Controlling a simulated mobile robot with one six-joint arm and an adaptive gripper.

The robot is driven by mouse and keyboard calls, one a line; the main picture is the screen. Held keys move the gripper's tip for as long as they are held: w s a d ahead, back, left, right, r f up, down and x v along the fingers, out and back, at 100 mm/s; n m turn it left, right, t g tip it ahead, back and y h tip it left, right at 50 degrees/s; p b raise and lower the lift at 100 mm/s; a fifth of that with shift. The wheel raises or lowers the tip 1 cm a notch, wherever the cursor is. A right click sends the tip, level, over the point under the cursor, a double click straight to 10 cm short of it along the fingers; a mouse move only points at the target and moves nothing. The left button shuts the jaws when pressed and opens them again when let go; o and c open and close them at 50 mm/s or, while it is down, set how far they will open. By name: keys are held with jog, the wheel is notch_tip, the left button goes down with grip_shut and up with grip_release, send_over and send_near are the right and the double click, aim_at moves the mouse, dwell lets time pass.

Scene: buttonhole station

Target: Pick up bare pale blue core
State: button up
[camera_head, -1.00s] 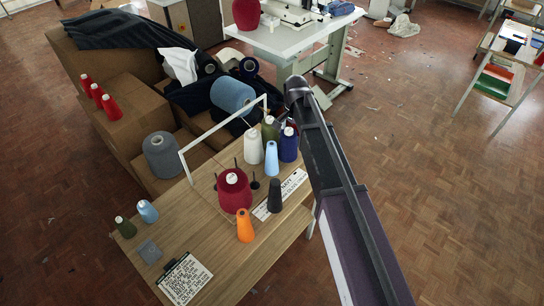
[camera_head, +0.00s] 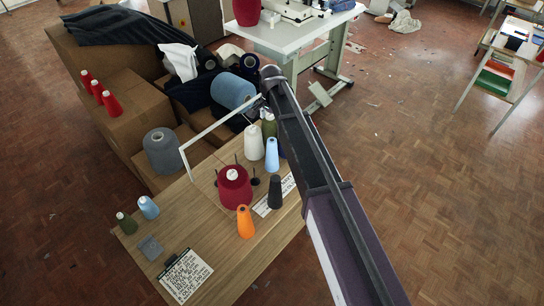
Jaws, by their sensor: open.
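Two pale blue cones stand on the wooden table (camera_head: 215,262). One small pale blue cone (camera_head: 148,208) is at the table's left end, tilted in the picture, beside a small olive cone (camera_head: 126,224). A taller pale blue cone (camera_head: 272,155) stands in the back group, right of a white cone (camera_head: 254,143). I cannot tell for sure which is the bare core. My gripper (camera_head: 262,108) is mostly hidden by my own arm, above the back of the table near the white frame. It is open, and I see nothing held in it.
An orange cone (camera_head: 245,222) and a black cone (camera_head: 275,192) stand in front. A lettered card (camera_head: 185,275) and grey pad (camera_head: 150,248) lie at the left front. Cartons (camera_head: 130,120) stand behind.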

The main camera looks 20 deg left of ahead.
aim_at(272, 140)
jog(key=shift+f+b, duration=3.8)
jog(key=shift+f, duration=0.2)
jog(key=shift+f, duration=0.1)
jog(key=shift+d+f+b, duration=0.15)
jog(key=shift+f+b, duration=2.35)
jog(key=shift+b, duration=0.1)
jog(key=c, duration=1)
